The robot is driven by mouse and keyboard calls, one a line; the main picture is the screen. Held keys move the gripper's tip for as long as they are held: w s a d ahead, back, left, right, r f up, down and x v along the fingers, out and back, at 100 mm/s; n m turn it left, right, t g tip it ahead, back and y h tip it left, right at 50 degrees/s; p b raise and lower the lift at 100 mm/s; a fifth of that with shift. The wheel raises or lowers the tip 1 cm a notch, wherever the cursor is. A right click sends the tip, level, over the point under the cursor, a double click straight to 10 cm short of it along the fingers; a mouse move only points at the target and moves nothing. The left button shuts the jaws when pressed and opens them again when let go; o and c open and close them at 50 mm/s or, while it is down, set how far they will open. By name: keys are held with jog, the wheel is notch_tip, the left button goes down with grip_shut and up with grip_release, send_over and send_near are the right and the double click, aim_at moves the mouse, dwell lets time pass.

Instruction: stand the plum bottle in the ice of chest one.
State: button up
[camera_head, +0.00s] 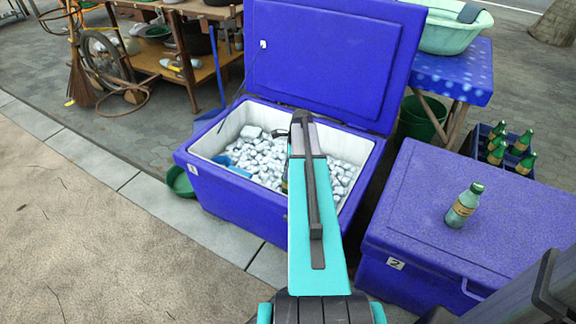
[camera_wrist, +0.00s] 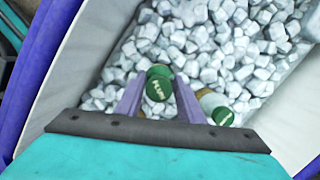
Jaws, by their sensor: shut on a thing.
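Chest one (camera_head: 250,205) is a blue cooler with its lid up and white ice (camera_head: 262,158) inside. My gripper (camera_wrist: 160,92) is over this ice and shut on the plum bottle (camera_wrist: 158,84), whose green lettered cap faces the wrist camera between the fingers. The bottle looks about upright. Its lower body is hidden, so I cannot tell how deep it sits in the ice. In the head view my arm covers most of it. Another green-capped bottle (camera_wrist: 221,115) is in the ice just right of the fingers.
A blue scoop (camera_head: 238,171) lies in the ice at the left. A closed blue chest (camera_head: 470,245) marked 2 stands at right with a green-capped bottle (camera_head: 465,205) on it. A crate (camera_head: 480,150) of bottles is behind. The raised lid (camera_head: 330,60) bounds the back.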

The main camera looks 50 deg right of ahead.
jog(key=shift+x, duration=1)
jog(key=shift+s+d, duration=0.15)
jog(key=shift+p, duration=0.35)
jog(key=shift+f, duration=0.45)
dwell(0.7)
jog(key=o, duration=1.1)
jog(key=shift+o, duration=0.7)
jog(key=o, duration=0.4)
